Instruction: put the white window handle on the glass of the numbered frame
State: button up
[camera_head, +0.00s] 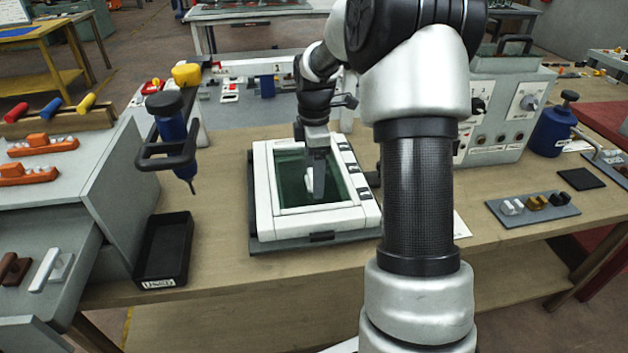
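The white frame (262,203) lies flat on a dark base on the wooden bench, with dark green glass (291,190) inside its border. Black marks run along its right border; I cannot read a number. My gripper (316,192) points down over the middle of the glass. A small white piece (309,183) shows at its fingers; I cannot tell whether it is gripped or rests on the glass. The finger gap is not clear. A white handle (50,270) lies at the lower left beside a brown handle (13,268).
A black bin (164,252) labelled "USED" stands left of the frame, near a blue tool (174,135) on a holder. A grey plate (532,208) with small white, brown and grey pieces lies right. A control box (500,110) stands behind. My arm hides the bench right of the frame.

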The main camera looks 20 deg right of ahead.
jog(key=shift+f, duration=1.05)
jog(key=shift+f, duration=0.1)
jog(key=o, duration=1.1)
notch_tip(320, 180, up, 12)
jog(key=shift+r+p, duration=0.1)
jog(key=shift+p, duration=0.55)
